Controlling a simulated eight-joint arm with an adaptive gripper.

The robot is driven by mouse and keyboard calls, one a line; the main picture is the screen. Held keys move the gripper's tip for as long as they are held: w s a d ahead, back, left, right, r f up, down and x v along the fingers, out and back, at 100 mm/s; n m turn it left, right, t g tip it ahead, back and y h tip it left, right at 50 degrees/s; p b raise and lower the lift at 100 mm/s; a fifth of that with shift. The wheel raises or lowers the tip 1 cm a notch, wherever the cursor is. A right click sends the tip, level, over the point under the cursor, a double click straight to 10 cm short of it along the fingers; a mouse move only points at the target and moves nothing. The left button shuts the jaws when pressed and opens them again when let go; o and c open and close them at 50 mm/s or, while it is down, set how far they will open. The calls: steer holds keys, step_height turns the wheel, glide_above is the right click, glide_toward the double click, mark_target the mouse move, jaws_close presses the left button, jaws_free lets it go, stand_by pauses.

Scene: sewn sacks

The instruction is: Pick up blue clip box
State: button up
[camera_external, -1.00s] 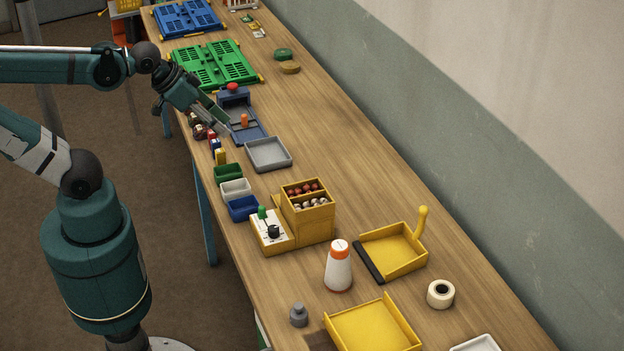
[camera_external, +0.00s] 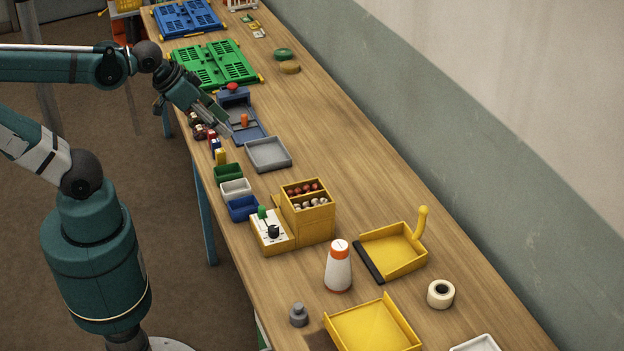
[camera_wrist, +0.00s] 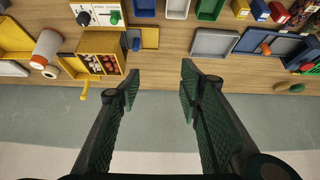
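A small upright blue box (camera_external: 215,146) stands between a red box (camera_external: 212,135) and a yellow box (camera_external: 221,156) near the table's front edge. The blue box also shows at the top right of the wrist view (camera_wrist: 260,10). Further along stands an open blue bin (camera_external: 243,208), which shows at the top of the wrist view (camera_wrist: 145,8). The frames do not settle which of the two is the clip box. My gripper (camera_external: 226,128) is above the table near the small boxes. In the wrist view its fingers (camera_wrist: 160,82) are apart with nothing between them.
A grey tray (camera_external: 268,154) and a blue-grey station with an orange knob (camera_external: 244,120) lie by the gripper. Green (camera_external: 228,173) and white (camera_external: 235,189) bins line the edge beside the blue bin. A yellow divided box (camera_external: 307,222) stands further on. The table's wall side is mostly clear.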

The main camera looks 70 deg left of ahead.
steer(key=a, duration=0.1)
steer(key=n+g+p, duration=0.1)
steer(key=n+g, duration=0.6)
steer(key=n, duration=1)
glide_above(215, 141)
steer(key=f, duration=1.7)
steer(key=shift+w+d+f, duration=0.25)
steer(key=shift+w, duration=0.05)
steer(key=shift+s+a+f+n, duration=0.2)
steer(key=shift+a+f+n, duration=0.1)
steer(key=shift+a+f, duration=0.2)
steer(key=shift+f, duration=0.1)
steer(key=shift+f, duration=1.2)
steer(key=shift+d+f+b, duration=0.2)
steer(key=shift+f+b, duration=0.15)
steer(key=shift+f, duration=2.25)
steer(key=shift+c, duration=0.7)
